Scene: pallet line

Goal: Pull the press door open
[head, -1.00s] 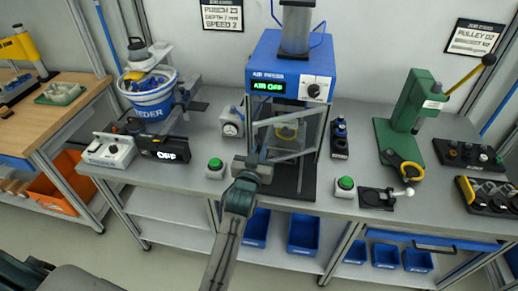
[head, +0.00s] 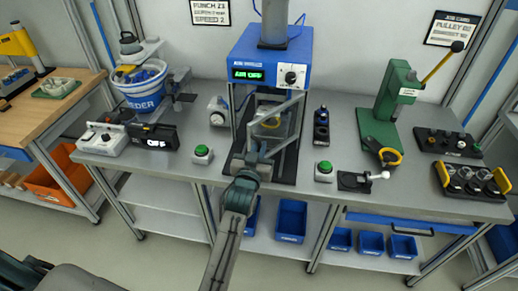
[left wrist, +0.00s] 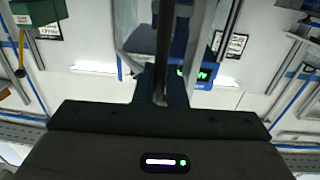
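The air press (head: 268,62) has a blue head with a green display that seems to read AIR OFF. Its clear, pale-framed door (head: 280,112) slants out from the press front, partly open, with its hinge side at the right. My left gripper (head: 251,157) is at the door's free left edge. In the left wrist view a dark upright bar, the door handle (left wrist: 161,50), runs between the fingers, which look closed on it. The gripper hides the handle in the head view. A yellowish part (head: 270,121) shows inside the press. My right gripper is not in view.
Green-button boxes stand left (head: 202,154) and right (head: 324,171) of the press on the grey bench (head: 200,185). A dark block (head: 321,126) with small parts stands right of the door.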

